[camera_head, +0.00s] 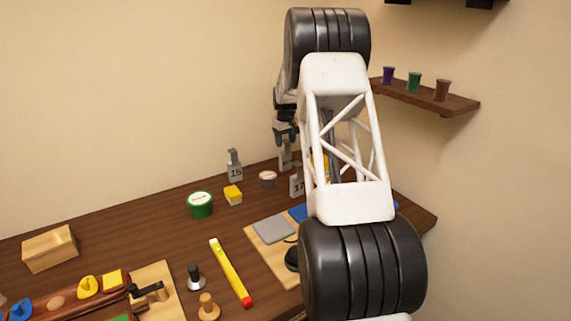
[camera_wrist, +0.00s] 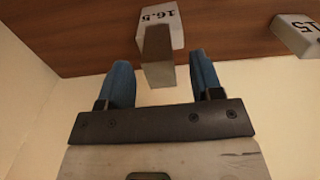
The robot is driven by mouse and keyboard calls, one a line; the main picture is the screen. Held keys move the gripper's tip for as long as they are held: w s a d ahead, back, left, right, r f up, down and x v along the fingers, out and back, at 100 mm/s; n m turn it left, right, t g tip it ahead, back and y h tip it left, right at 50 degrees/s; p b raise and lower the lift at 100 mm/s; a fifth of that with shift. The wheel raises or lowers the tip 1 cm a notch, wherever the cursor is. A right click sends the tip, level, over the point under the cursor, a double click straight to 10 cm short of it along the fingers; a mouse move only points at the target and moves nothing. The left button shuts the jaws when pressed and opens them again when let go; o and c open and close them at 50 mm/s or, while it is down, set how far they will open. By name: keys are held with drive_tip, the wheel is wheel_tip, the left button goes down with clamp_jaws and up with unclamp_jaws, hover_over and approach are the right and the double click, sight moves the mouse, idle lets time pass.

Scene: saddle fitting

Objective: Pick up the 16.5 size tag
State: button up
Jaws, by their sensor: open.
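The 16.5 size tag (camera_wrist: 160,17) is a white block with dark digits, at the top middle of the wrist view, its digits upside down there. Its grey upright handle (camera_wrist: 157,52) reaches toward me, between the blue fingertips of my open gripper (camera_wrist: 160,62). A gap shows on each side of the handle, and I see no contact. In the head view, my gripper (camera_head: 285,134) is just above a grey tag (camera_head: 286,158) whose digits I cannot read. My arm hides part of that area.
The 15 tag (camera_head: 235,170) stands to the left, also in the wrist view (camera_wrist: 298,33). The 17 tag (camera_head: 297,186) stands in front, partly behind my arm. The wall is behind.

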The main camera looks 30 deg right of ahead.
drive_tip(key=shift+f, duration=0.5)
clamp_jaws()
idle(0.3)
